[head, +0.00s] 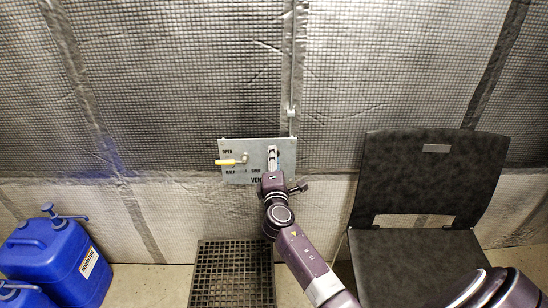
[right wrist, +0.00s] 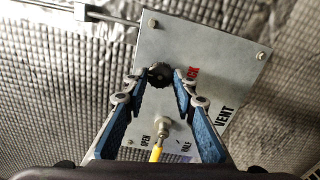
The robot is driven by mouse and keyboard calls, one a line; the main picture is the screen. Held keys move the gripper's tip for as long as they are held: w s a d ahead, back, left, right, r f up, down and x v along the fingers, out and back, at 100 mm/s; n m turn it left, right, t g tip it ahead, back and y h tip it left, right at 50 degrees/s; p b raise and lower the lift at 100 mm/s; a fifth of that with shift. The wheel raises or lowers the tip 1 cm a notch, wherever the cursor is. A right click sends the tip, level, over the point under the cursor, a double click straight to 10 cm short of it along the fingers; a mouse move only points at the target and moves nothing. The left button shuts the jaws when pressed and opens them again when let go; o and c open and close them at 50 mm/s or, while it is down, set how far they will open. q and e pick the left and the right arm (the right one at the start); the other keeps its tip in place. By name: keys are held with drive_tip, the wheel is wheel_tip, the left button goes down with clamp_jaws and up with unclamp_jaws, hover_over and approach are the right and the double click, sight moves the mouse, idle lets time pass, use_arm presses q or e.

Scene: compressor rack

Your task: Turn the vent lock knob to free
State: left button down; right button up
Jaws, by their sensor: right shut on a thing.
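The vent panel (head: 232,179) is a grey metal plate on the padded wall, with labels OPEN, HALF, SHUT and VENT in the head view. The black vent lock knob (right wrist: 160,75) sits on the plate beside red lettering, of which "CK" shows in the right wrist view. My right gripper (head: 272,152) is at the right part of the panel. In the right wrist view its blue-padded fingers (right wrist: 160,77) are shut on the knob. The vent lever with a yellow handle (head: 228,163) points left in the head view; it also shows between the fingers (right wrist: 157,152). My left gripper is out of view.
A black chair (head: 425,185) stands to the right of the panel. Blue canisters (head: 62,262) stand at the lower left. A dark floor grate (head: 232,275) lies below the panel. A thin conduit (head: 292,95) runs up the wall above the panel.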

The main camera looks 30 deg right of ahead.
drive_tip(key=shift+f, duration=0.15)
idle(0.3)
drive_tip(key=o, duration=1.2)
drive_tip(key=shift+c, duration=0.2)
drive_tip(key=shift+a, duration=0.1)
drive_tip(key=v, duration=1.2)
